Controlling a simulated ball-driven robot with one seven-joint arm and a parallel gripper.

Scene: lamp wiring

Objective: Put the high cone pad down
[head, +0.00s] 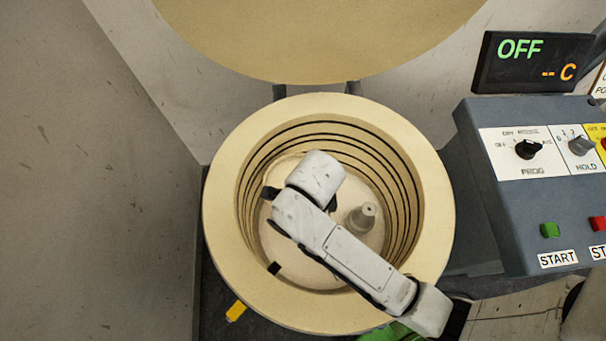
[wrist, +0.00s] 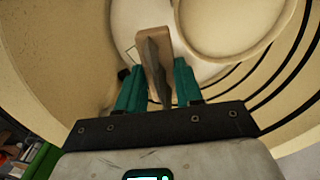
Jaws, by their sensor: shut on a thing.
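My gripper (wrist: 157,70) shows in the wrist view with its two teal fingers on either side of the cone pad. The cone pad (wrist: 152,38) is a tan block with grey, pointed pieces along it, and my gripper is shut on it. Its far end lies over a pale round surface inside the kiln. I cannot tell whether the pad touches that surface. In the head view my arm reaches down into the open kiln (head: 226,220), and my wrist hides the gripper and pad.
A grey, tapered post (head: 363,216) stands on the kiln's pale floor, right of my arm. The round wall has dark grooves. The lid (head: 320,35) is raised behind. A control panel (head: 530,190) is at the right, and its display (head: 530,62) reads OFF.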

